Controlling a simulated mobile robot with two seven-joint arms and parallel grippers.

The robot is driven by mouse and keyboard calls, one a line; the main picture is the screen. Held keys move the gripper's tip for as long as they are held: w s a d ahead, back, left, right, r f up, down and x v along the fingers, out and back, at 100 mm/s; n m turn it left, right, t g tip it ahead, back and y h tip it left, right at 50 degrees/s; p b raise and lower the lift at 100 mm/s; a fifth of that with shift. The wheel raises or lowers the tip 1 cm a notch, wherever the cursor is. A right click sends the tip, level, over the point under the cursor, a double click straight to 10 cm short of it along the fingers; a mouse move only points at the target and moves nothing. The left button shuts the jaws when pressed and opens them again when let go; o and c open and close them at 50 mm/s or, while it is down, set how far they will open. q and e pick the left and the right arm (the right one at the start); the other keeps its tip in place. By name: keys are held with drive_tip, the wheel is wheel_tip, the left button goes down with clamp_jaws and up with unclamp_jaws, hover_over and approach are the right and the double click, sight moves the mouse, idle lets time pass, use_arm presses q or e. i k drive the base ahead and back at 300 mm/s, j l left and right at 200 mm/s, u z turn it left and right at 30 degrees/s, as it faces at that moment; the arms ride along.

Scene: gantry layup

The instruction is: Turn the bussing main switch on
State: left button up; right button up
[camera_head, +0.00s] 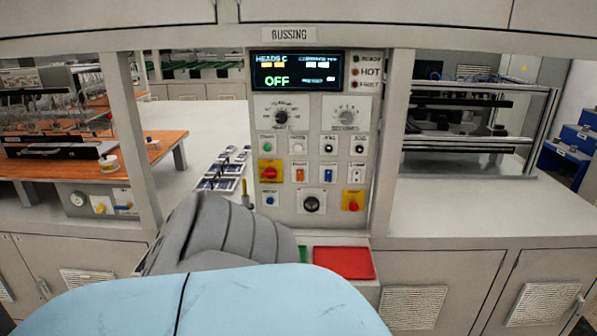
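The bussing panel (314,230) stands upright in the middle under a "BUSSING" sign (289,34). Its display (296,73) reads OFF in green. A red control on a yellow plate (269,172) sits at the panel's left. Another red control on yellow (353,201) sits at its lower right. A large black knob (312,204) lies between them at the bottom. The labels are too small to read, so I cannot tell which is the main switch. Neither gripper is clearly seen; my grey and light-blue arm parts fill the lower foreground.
A red pad (344,263) lies on the ledge below the panel, with a green edge beside it. Dark cells (222,172) lie left of the panel. Frame posts flank the opening at left. The white counter at right (480,210) has free room.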

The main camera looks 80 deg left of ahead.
sight(270, 173)
drive_tip(key=u, duration=2.7)
